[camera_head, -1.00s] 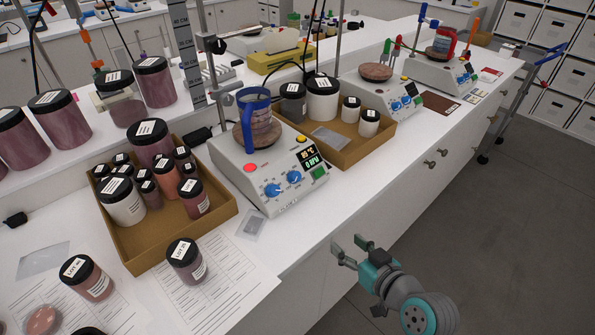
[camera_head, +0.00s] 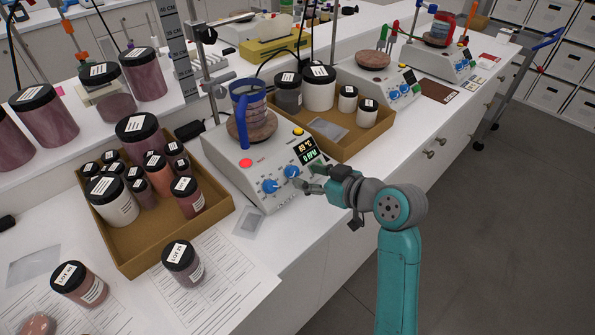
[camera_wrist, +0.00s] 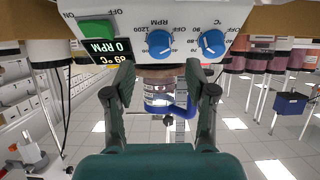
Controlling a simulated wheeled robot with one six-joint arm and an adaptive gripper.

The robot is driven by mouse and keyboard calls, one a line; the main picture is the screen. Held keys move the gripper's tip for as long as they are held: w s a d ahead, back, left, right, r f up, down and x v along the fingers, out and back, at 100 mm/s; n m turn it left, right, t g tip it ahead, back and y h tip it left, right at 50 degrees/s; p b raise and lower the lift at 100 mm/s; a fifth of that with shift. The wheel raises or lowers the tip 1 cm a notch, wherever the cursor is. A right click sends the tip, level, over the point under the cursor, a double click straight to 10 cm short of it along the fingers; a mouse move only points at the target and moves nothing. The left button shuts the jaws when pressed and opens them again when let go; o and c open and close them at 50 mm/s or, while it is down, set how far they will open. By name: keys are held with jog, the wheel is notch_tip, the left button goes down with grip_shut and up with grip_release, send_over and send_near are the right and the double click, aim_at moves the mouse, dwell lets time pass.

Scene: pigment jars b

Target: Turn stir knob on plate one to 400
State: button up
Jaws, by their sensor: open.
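The near hot plate (camera_head: 235,165) stands at the bench's front edge with a blue-handled beaker (camera_head: 243,115) on its round top. Its front has two blue knobs. The stir knob (camera_head: 292,172), marked RPM in the wrist view (camera_wrist: 159,43), sits beside the display (camera_head: 308,151), which reads 0 RPM. The temperature knob (camera_head: 270,186) is the other one, also in the wrist view (camera_wrist: 211,43). My gripper (camera_head: 311,180) is open and empty in front of the panel, just right of the stir knob in the head view. In the wrist view its fingers (camera_wrist: 159,92) are spread, apart from the knob.
A cardboard tray of jars (camera_head: 135,262) stands left of the plate, another tray (camera_head: 345,150) behind it at right. A small clear packet (camera_head: 248,222) lies by the plate's front. More hot plates stand farther along the bench. The floor in front is clear.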

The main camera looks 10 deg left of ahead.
aim_at(295, 171)
jog(key=shift+x, duration=2.55)
grip_shut()
